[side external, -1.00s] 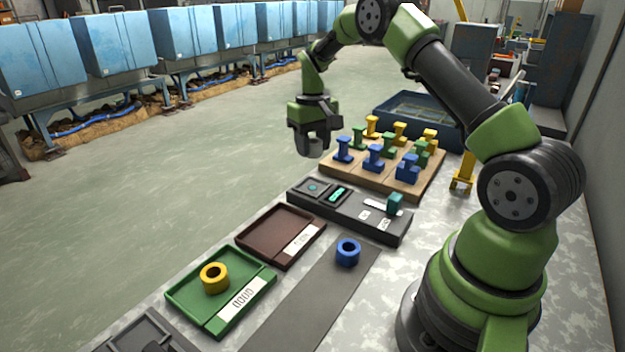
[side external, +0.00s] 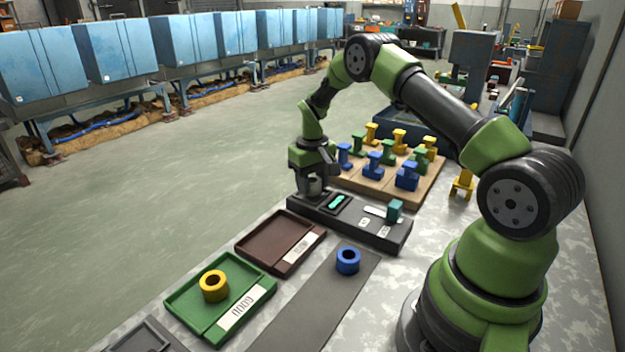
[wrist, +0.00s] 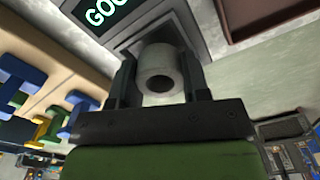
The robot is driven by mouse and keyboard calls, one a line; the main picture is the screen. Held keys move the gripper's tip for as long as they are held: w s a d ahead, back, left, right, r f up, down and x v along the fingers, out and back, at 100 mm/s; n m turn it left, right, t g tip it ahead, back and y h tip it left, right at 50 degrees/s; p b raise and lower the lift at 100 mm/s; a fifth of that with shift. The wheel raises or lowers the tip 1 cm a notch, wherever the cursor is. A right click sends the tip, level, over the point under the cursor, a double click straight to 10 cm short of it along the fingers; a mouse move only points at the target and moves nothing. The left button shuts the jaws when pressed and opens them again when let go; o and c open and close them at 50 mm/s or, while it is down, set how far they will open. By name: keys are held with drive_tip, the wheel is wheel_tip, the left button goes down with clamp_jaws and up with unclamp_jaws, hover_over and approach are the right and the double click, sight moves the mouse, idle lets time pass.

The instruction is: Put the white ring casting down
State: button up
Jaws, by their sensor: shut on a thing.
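The white ring casting (wrist: 160,72) shows in the wrist view, upright between my two fingers. In the side external view the casting (side external: 313,186) is a pale grey-white ring at the far left end of the dark gauge block (side external: 350,226). My gripper (side external: 314,180) is shut on it there. The wrist view also shows my gripper (wrist: 160,88) with one finger on each side of the ring. The casting is at or just above the block's left pad; I cannot tell whether it touches. A lit green display (side external: 337,203) sits right beside it and reads "GOO" in the wrist view, partly cut off.
A green tray (side external: 190,309) holds a yellow ring (side external: 214,286). A brown tray (side external: 262,239) is empty. A blue ring (side external: 348,260) lies on the grey strip (side external: 310,305). A wooden board (side external: 427,194) with several coloured pegs stands close behind my gripper. A teal slider (side external: 395,210) sits on the block.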

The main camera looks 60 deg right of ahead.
drive_tip(key=shift+f, duration=0.3)
drive_tip(key=o, duration=1)
